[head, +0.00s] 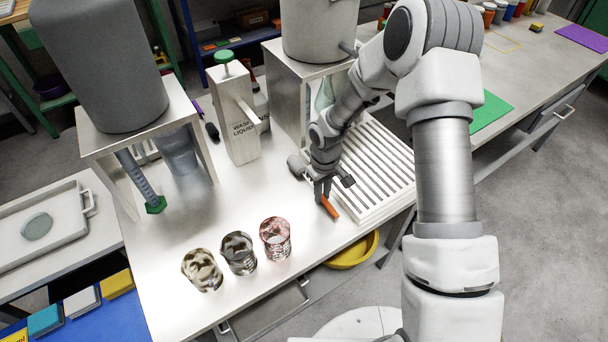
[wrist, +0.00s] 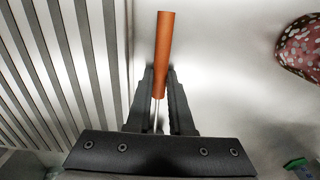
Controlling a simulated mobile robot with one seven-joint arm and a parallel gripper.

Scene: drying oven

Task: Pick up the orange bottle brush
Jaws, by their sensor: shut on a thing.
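The orange bottle brush (head: 329,208) is at the front of the steel table, just left of the ribbed drying rack. In the wrist view its orange handle (wrist: 163,55) points away from my gripper, and a thin metal stem runs back between the fingers. My gripper (head: 323,190) points down at the brush and is shut on its stem; the fingers also show in the wrist view (wrist: 160,100). The rest of the brush, past the stem, is hidden by the gripper. I cannot tell whether the brush touches the table.
A white ribbed drying rack (head: 375,165) stands right beside the gripper. Several patterned glasses stand to the left, the nearest a red one (head: 275,237). The table between glasses and gripper is clear.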

